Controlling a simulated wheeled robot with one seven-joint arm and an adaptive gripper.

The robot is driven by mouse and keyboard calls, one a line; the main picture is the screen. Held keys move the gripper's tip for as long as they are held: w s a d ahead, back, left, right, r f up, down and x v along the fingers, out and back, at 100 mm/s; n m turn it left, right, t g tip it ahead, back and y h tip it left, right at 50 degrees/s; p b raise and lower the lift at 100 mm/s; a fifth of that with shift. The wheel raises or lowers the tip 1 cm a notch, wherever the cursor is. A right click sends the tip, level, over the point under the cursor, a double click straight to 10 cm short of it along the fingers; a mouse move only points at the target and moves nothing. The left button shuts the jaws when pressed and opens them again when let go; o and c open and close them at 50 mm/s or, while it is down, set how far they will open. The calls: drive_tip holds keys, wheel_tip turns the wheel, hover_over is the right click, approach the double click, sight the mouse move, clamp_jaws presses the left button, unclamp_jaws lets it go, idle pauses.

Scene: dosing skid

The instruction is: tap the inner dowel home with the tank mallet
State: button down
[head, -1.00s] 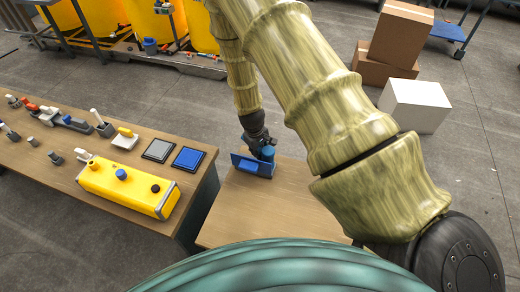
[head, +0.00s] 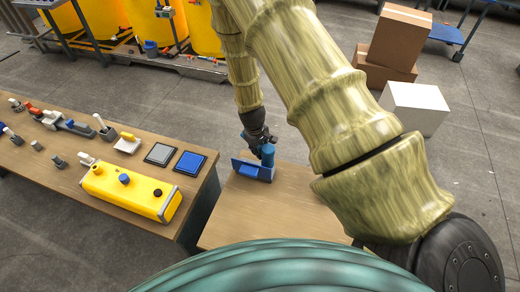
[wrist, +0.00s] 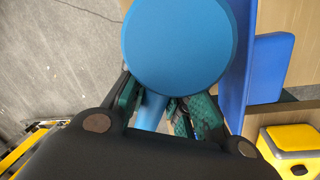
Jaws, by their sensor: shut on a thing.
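My gripper (head: 262,143) is shut on a blue mallet (head: 268,151). In the wrist view my gripper (wrist: 160,112) has its green finger pads on either side of the blue handle (wrist: 150,112), and the round mallet head (wrist: 180,42) is nearest the camera. A blue fixture (head: 252,172) with an upright plate stands on the wooden table, just below and beside the mallet. It also shows at the right of the wrist view (wrist: 268,65). I cannot make out the inner dowel; the mallet head and arm cover part of the fixture. Contact between mallet and fixture cannot be told.
A long bench (head: 60,185) at left holds a yellow box (head: 130,190), a blue tray (head: 190,163), a grey tray (head: 160,153) and several small tools. The table (head: 280,215) is bare in front of the fixture. Cartons (head: 400,40) stand on the floor behind.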

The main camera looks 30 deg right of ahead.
drive_tip(key=shift+r, duration=0.1)
wheel_tip(320, 180, down, 5)
drive_tip(key=b, duration=0.2)
drive_tip(key=shift+r+b, duration=0.2)
drive_tip(key=shift+b, duration=0.15)
drive_tip(key=shift+f, duration=0.2)
drive_tip(key=shift+r+p, duration=1.4)
drive_tip(key=shift+r, duration=0.75)
drive_tip(key=shift+r+p, duration=1.35)
drive_tip(key=shift+r, duration=0.7)
drive_tip(key=shift+d+f, duration=0.1)
drive_tip(key=shift+d, duration=0.05)
